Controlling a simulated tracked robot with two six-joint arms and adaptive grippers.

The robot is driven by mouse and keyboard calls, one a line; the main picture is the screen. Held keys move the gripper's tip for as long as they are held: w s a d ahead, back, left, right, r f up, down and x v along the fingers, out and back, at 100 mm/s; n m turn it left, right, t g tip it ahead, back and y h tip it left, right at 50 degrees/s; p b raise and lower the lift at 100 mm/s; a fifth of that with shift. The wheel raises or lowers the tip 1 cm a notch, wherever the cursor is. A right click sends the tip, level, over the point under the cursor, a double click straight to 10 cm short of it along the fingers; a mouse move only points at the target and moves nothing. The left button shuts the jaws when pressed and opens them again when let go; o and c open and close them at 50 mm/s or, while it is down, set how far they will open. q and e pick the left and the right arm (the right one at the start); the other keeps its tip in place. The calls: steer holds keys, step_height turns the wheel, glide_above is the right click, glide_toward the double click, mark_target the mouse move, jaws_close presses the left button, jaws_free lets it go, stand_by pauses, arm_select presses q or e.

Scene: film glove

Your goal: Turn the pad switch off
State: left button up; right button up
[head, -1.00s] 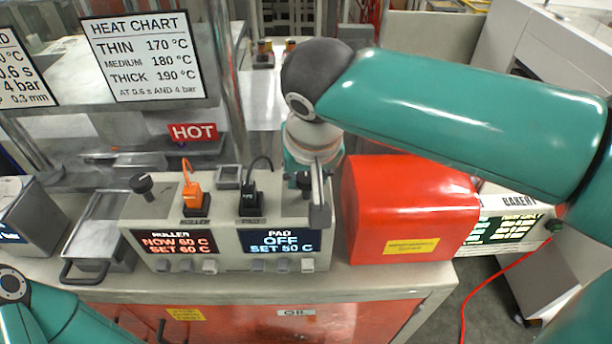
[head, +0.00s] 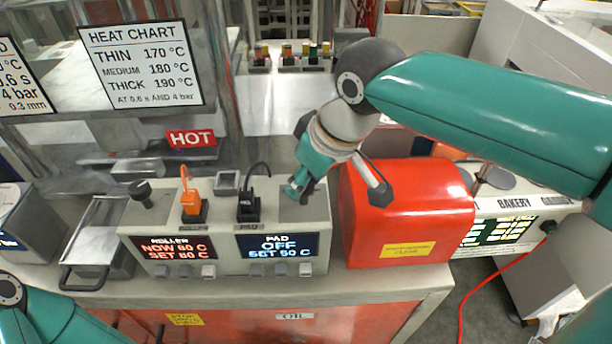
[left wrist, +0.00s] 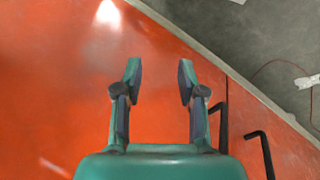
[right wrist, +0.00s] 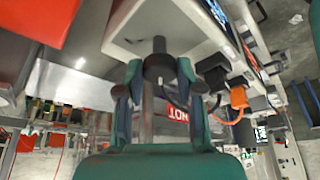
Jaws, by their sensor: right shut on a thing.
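The control box (head: 218,262) stands on the bench. Its pad display (head: 276,246) reads OFF and SET 50 C. My right gripper (head: 302,188) is at the box's right end, tilted, and hides the pad switch in the head view. In the right wrist view the pad switch (right wrist: 158,66), a dark knob, stands between the fingers, and the gripper is shut on it. My left gripper (left wrist: 160,82) is open and empty in the left wrist view, above an orange-red surface.
The roller knob (head: 142,193), an orange plug (head: 192,204) and a black plug (head: 248,206) are on the same box. The roller display (head: 174,248) reads NOW 60 C. A red cover (head: 405,215) stands close on the right. A HOT sign (head: 192,138) hangs behind.

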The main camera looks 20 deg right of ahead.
stand_by(0.4)
steer(key=o, duration=1.1)
steer(key=shift+o, duration=0.2)
steer(key=v, duration=1.2)
steer(key=shift+d, duration=0.1)
